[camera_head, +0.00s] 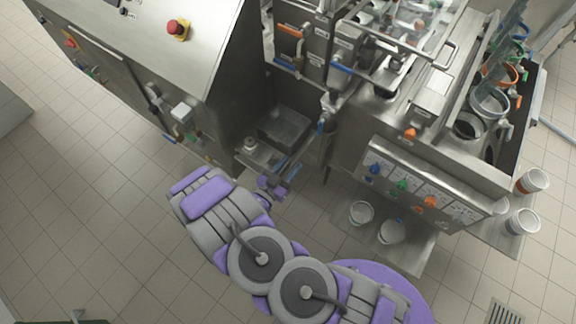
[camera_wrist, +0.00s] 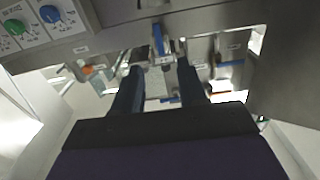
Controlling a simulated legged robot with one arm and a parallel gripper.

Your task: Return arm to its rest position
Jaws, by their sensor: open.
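My gripper (camera_wrist: 160,74) shows in the wrist view with its two dark fingers apart. Nothing is clearly held between them; a pale surface and metal fittings show beyond the gap. A blue-handled valve (camera_wrist: 158,42) appears just past the fingertips; I cannot tell how close it is. In the head view my grey and purple arm reaches from the lower right toward the machine. Its gripper end (camera_head: 285,172) is at the recess between the two steel cabinets, beside a small metal tray (camera_head: 284,128).
The left steel cabinet (camera_head: 150,60) carries a red emergency button (camera_head: 178,29). The right machine has a knob panel (camera_head: 415,188), with white cups (camera_head: 391,231) on a low shelf below. More cups (camera_head: 522,222) stand at right. Tiled floor (camera_head: 90,210) at left is clear.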

